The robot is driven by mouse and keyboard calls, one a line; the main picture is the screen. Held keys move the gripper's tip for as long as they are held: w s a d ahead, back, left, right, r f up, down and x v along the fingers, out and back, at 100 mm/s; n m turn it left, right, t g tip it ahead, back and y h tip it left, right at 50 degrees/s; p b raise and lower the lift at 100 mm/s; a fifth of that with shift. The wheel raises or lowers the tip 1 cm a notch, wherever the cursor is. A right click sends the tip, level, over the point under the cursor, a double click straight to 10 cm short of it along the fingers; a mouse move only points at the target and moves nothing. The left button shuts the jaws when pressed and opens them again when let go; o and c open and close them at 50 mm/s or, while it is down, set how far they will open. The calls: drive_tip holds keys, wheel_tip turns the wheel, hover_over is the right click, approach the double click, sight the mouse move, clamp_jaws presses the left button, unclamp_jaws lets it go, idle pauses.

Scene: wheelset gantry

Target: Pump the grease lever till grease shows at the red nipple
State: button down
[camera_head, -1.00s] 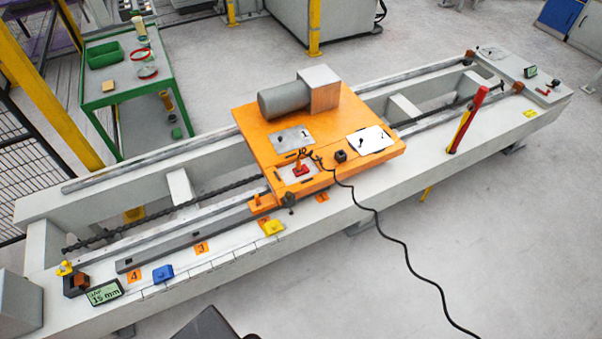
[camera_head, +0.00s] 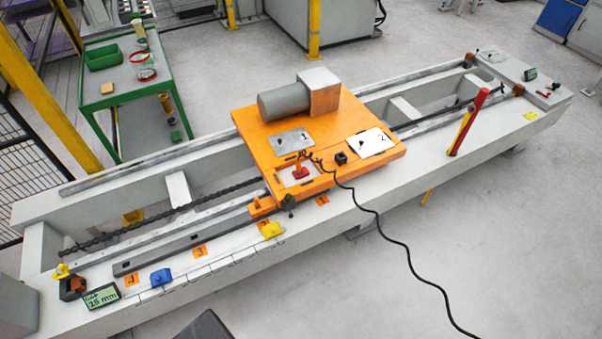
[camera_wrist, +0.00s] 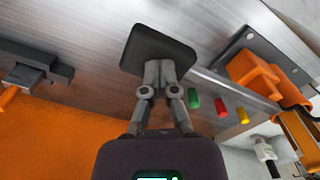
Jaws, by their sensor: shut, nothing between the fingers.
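In the wrist view my gripper (camera_wrist: 160,72) is shut and empty. Its fingertips are at the near edge of a dark square pad (camera_wrist: 158,45); I cannot tell whether they touch it or whether it is the grease lever. The red nipple (camera_wrist: 219,107) is right of my fingers, between a green nipple (camera_wrist: 193,103) and a yellow one (camera_wrist: 241,115). I can make out no grease at it. My gripper does not show in the head view, where a small red lever-like part (camera_head: 301,171) stands on the orange carriage (camera_head: 250,122).
In the wrist view an orange bracket (camera_wrist: 252,76) is right of the nipples, and a dark block (camera_wrist: 28,72) is at left. The head view shows the long pale bed (camera_head: 225,245), a black cable (camera_head: 405,250), a small display (camera_head: 101,298) and a green table (camera_head: 115,98).

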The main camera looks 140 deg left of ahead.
wheel_tip(320, 180, up, 8)
drive_tip(key=p, duration=0.7)
idle(0.8)
drive_tip(key=s+f+m+b, duration=0.1)
drive_tip(key=s+f+b, duration=0.3)
drive_tip(key=s, duration=1)
drive_tip(key=s+f+m+b, duration=0.1)
drive_tip(key=s+f+b, duration=0.3)
drive_tip(key=s, duration=1.1)
drive_tip(key=shift+f+b, duration=0.35)
drive_tip(key=shift+f, duration=0.2)
